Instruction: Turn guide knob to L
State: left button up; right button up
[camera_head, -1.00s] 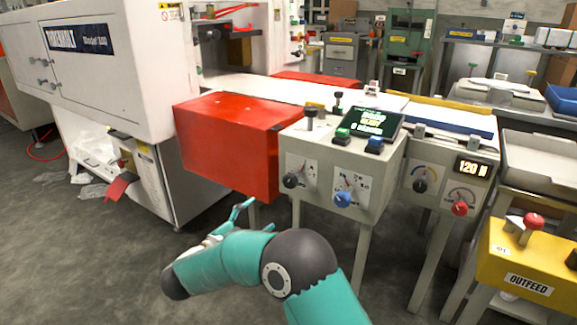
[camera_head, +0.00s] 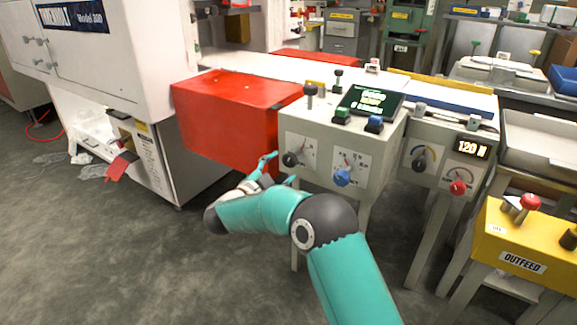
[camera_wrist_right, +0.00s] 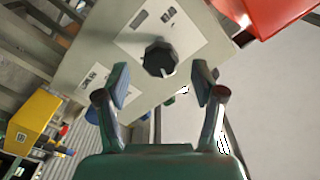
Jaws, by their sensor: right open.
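A black knob (camera_head: 291,159) sits on a white label plate at the left of the grey control box front. It also shows large in the right wrist view (camera_wrist_right: 160,58), a little beyond the fingertips. Its label is too small to read. My right gripper (camera_head: 279,169) is open and empty, just in front of this knob. In the wrist view my right gripper (camera_wrist_right: 163,84) has one finger to each side below the knob, apart from it. A blue knob (camera_head: 342,178) is to the right on the same panel. My left gripper is not in view.
A red box (camera_head: 225,120) stands left of the control box (camera_head: 318,138). A black dial knob (camera_head: 419,165) and a red knob (camera_head: 458,187) are on the panel to the right. A yellow OUTFEED box (camera_head: 510,240) stands at the lower right.

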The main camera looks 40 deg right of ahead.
aim_at(287, 163)
jog(key=shift+b+x, duration=0.35)
jog(key=shift+x, duration=1.8)
jog(key=c, duration=1.2)
jog(key=shift+o, duration=0.2)
jog(key=shift+r+n+p, duration=0.15)
jog(key=shift+n+p, duration=0.15)
jog(key=shift+p, duration=0.7)
jog(key=shift+f, duration=0.2)
jog(key=o, duration=1.2)
jog(key=shift+s, duration=0.1)
jog(key=shift+c, duration=0.2)
